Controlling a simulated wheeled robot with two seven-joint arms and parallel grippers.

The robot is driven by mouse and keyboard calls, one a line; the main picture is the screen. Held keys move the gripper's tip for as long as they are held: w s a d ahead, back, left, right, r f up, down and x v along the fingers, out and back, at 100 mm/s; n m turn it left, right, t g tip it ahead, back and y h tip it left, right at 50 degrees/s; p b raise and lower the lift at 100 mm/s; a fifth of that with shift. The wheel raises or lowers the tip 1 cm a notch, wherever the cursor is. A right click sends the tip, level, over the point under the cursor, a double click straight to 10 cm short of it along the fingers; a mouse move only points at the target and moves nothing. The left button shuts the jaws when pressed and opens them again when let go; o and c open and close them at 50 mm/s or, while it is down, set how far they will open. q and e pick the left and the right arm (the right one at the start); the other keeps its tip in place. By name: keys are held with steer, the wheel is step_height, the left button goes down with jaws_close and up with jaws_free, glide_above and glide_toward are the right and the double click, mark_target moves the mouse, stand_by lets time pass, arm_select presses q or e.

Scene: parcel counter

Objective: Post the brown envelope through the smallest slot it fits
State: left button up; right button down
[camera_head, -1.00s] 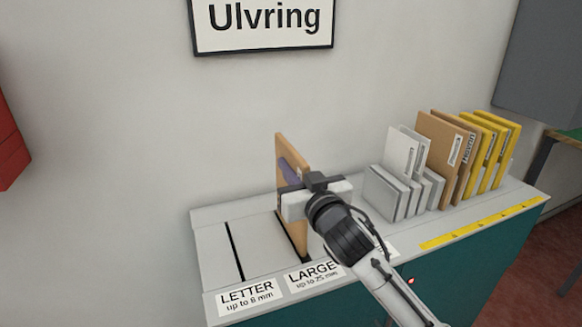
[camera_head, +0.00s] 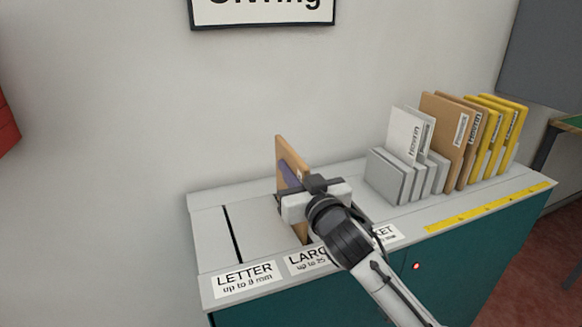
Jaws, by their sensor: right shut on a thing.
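The brown envelope (camera_head: 291,155) stands upright on edge over the counter, in line with the slot (camera_head: 304,237) behind the LARGE label (camera_head: 305,261). A purple patch shows on its side. My right gripper (camera_head: 315,198) is shut on it from the near right side. The gripper hides its lower part, so how far it is in the slot cannot be told. The LETTER slot (camera_head: 232,235), marked up to 8 mm, is a thin dark line to the left. A third label (camera_head: 386,234), ending in "KET", is partly hidden by my arm. My left gripper is out of view.
A rack (camera_head: 388,180) at the right holds several white, brown and yellow envelopes upright. A yellow strip (camera_head: 488,208) runs along the counter's front right edge. The counter top around the LETTER slot is clear. A wall with a sign (camera_head: 262,20) stands behind.

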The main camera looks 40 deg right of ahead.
steer(key=shift+f+b, duration=0.8)
steer(key=shift+f, duration=0.55)
steer(key=c, duration=1.7)
jaws_free()
steer(key=shift+f, duration=0.1)
steer(key=v, duration=1)
steer(key=shift+s+a, duration=0.1)
